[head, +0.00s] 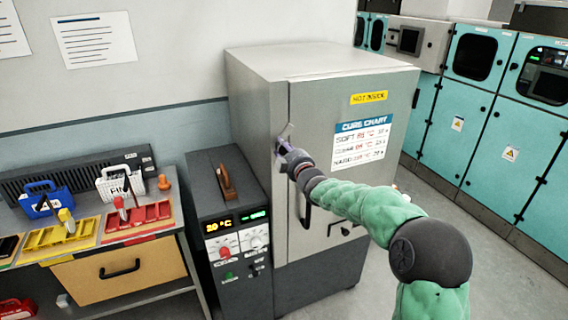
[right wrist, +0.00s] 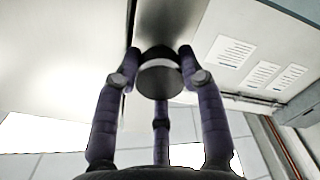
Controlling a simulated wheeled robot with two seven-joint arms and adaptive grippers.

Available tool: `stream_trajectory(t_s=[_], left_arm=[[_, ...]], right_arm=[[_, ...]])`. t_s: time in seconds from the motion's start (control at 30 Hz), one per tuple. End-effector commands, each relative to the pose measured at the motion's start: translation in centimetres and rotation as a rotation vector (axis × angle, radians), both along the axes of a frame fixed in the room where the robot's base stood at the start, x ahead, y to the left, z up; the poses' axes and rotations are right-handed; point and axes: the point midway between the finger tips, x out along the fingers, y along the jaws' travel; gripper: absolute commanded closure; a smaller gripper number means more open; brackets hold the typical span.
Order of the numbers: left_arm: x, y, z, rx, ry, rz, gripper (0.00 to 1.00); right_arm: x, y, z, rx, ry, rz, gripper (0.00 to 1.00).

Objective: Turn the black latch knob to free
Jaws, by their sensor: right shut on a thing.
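The black latch knob (right wrist: 160,78) is a short dark cylinder with a pale band, on the front of the grey oven cabinet (head: 250,110) close to a door seam. In the right wrist view the purple fingers of my right gripper (head: 284,150) are closed around it. In the head view the gripper is at the left edge of the oven door and hides the knob. The knob's turn angle cannot be told. The oven door (head: 375,115) looks closed, with a black vertical handle (head: 305,208) below the gripper. My left gripper is in neither view.
A dark control unit (head: 228,200) with dials stands left of the oven. Further left is a bench with colored trays (head: 137,220), small baskets (head: 120,185) and a drawer (head: 120,272). Teal cabinets (head: 470,130) stand at the right, with open floor before them.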

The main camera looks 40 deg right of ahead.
Motion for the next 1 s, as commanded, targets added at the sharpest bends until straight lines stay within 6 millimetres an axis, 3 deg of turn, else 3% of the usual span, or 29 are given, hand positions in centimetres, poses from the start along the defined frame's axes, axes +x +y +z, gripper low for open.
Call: stream_trajectory(t_s=[0.03, 0.4, 0.7, 1.0], left_arm=[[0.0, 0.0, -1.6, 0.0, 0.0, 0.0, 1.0], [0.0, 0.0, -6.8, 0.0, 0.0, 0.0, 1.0], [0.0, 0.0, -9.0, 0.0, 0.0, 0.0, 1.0], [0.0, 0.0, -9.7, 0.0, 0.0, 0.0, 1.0]], right_arm=[[0.0, 0.1, -0.5, -0.044, 0.006, 0.001, 1.0], [0.0, 0.1, -0.3, -0.351, 0.08, 0.0, 1.0], [0.0, 0.0, -0.2, -0.504, 0.119, 0.0, 1.0], [0.0, 0.1, 0.0, -0.558, 0.133, 0.001, 1.0]])
